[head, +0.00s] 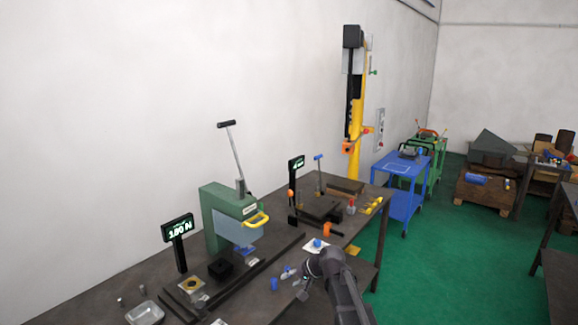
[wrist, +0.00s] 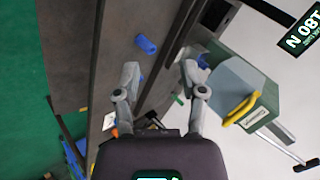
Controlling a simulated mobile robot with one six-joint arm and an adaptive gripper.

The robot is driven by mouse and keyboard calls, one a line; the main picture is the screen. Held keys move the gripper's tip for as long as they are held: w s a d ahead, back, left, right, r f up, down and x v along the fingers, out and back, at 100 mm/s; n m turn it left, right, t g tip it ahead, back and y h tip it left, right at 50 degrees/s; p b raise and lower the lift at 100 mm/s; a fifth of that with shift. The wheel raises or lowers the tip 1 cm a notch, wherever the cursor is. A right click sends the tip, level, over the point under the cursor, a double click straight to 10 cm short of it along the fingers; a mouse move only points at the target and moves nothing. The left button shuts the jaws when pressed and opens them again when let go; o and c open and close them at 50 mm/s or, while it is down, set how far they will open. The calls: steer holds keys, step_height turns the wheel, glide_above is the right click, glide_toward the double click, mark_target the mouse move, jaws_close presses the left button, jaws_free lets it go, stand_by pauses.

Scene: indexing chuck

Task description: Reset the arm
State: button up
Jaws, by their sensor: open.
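My arm (head: 335,280) reaches over the dark workbench from the lower right in the head view. My gripper (head: 290,277) is at its end, above the bench in front of the green press (head: 222,205). In the wrist view both fingers of my gripper (wrist: 160,78) stand wide apart with nothing held between them. A blue piece (wrist: 145,44) lies on the bench beyond the fingertips, nearer the left finger. A small blue piece (head: 273,283) also shows close to my gripper in the head view.
The press has a yellow handle (head: 257,220) and a tall lever (head: 233,150). A display (head: 179,230) stands left of it. A metal tray (head: 145,313) lies at the near end of the bench (head: 117,283).

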steer(key=s+d+f+n+g+h, duration=0.1)
steer(key=s+d+f+g+h, duration=0.1)
steer(key=s+d, duration=0.6)
steer(key=s+d+f+n+g+h, duration=0.1)
steer(key=s+d+h, duration=0.4)
steer(key=s, duration=0.8)
step_height(320, 180, down, 2)
steer(key=d+g, duration=0.1)
steer(key=d, duration=0.1)
steer(key=shift+s+d+f, duration=0.2)
steer(key=shift+s+d, duration=0.15)
steer(key=shift+s, duration=0.05)
